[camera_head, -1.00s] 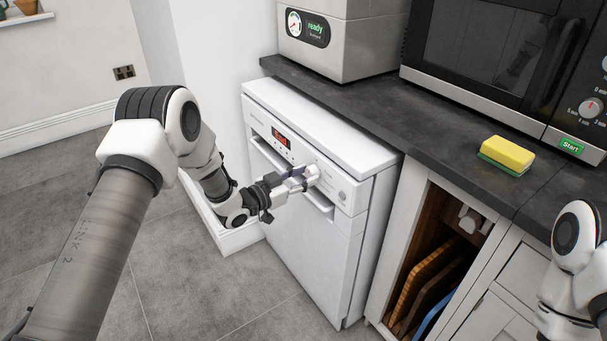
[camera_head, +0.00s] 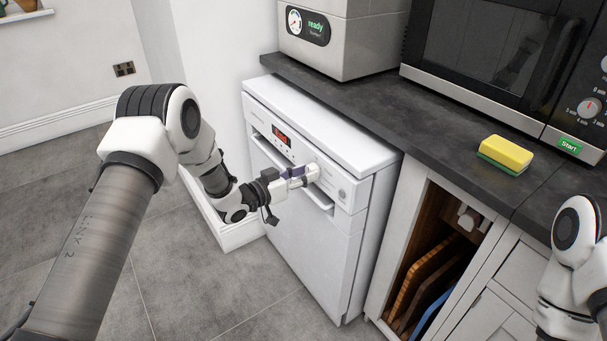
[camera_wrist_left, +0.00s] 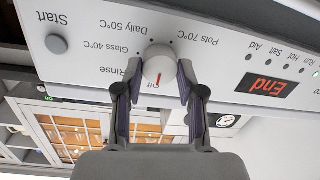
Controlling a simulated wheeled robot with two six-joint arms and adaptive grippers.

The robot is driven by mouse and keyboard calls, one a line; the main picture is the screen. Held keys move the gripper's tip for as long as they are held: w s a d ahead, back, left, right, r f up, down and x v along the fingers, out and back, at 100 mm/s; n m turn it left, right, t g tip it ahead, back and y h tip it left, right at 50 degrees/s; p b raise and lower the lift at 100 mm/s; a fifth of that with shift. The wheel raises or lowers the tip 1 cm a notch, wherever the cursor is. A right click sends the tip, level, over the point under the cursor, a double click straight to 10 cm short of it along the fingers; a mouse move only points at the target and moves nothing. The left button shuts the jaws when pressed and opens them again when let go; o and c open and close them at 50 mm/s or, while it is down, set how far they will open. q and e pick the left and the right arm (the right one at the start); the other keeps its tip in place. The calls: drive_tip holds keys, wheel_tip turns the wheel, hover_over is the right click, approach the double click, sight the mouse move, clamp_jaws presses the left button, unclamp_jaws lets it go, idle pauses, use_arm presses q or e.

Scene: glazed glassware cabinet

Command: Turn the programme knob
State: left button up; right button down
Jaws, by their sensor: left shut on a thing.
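The programme knob (camera_wrist_left: 159,69) is a round white dial on the dishwasher's (camera_head: 300,240) front panel. Its red line points at the Off mark in the left wrist view. Labels such as Rinse, Glass 40°C, Daily 50°C and Pots 70°C stand around it. My left gripper (camera_wrist_left: 158,92) is shut on the knob, with one finger on each side. In the head view, the left gripper (camera_head: 305,175) reaches the panel from the left and partly hides the knob (camera_head: 314,172). The display (camera_wrist_left: 267,87) reads End. My right gripper is out of view.
A Start button (camera_wrist_left: 57,44) is on the same panel. The dishwasher handle bar (camera_head: 322,201) runs just below the gripper. The dark worktop (camera_head: 440,130) above holds a yellow-green sponge (camera_head: 505,155) and a microwave (camera_head: 480,60). An open board cupboard (camera_head: 435,265) stands to the right.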

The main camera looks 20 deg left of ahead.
use_arm(q)
drive_tip(key=o, duration=1.1)
drive_tip(key=shift+o, duration=0.2)
drive_tip(key=f+v, duration=0.1)
drive_tip(key=v, duration=1.1)
drive_tip(key=shift+r, duration=0.45)
